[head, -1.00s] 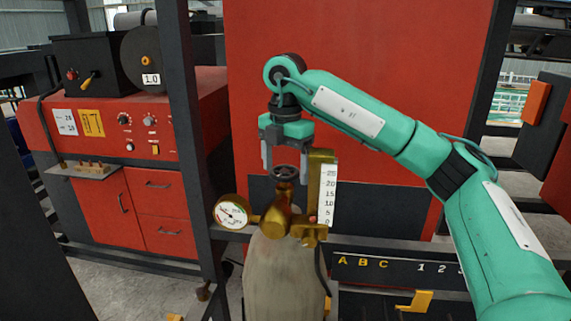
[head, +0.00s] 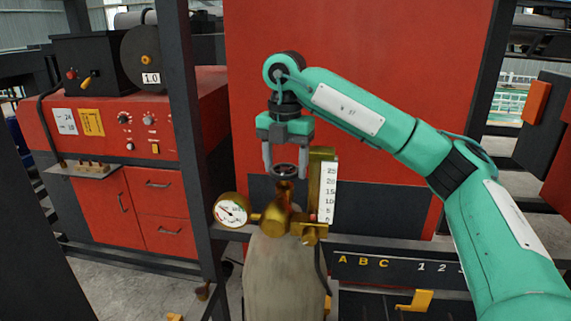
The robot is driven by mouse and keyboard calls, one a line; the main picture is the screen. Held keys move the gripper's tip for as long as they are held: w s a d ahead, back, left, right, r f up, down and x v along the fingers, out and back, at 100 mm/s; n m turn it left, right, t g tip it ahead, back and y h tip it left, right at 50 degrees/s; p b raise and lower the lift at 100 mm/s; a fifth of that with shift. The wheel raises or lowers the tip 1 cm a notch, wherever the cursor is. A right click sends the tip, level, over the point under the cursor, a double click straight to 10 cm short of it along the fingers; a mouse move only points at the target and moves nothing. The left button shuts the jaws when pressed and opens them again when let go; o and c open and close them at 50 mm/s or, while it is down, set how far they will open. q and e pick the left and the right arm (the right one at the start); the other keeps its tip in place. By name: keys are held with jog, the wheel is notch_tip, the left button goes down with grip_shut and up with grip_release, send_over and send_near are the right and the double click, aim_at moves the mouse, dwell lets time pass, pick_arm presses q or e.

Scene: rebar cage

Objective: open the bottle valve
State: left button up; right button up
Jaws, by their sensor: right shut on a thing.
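The gas bottle (head: 273,275) stands upright, pale and grey, with a brass valve body (head: 277,215) on top. The dark round valve handwheel (head: 285,170) sits above the brass stem. My right gripper (head: 285,168) points straight down from above, its two fingers shut on the handwheel from the left and right sides. A round white pressure gauge (head: 231,211) is on the left of the valve. A brass flow tube with a white scale (head: 327,192) stands on the right, close to the right finger. My left gripper is not in view.
A red welding machine (head: 130,130) with knobs and drawers stands at the left behind a dark post (head: 190,130). A red panel (head: 400,90) is behind my right arm. A dark rail marked A B C (head: 363,261) runs right of the bottle, with a yellow bracket (head: 415,301) below.

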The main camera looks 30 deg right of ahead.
jog(key=n, duration=0.4)
jog(key=shift+n, duration=0.3)
jog(key=n, duration=0.4)
jog(key=shift+a+n+b, duration=0.1)
jog(key=shift+n+b, duration=0.2)
jog(key=shift+b, duration=0.05)
jog(key=n, duration=0.4)
jog(key=shift+a+n, duration=0.1)
jog(key=shift+n, duration=2.4)
jog(key=o, duration=1)
jog(key=shift+c, duration=0.2)
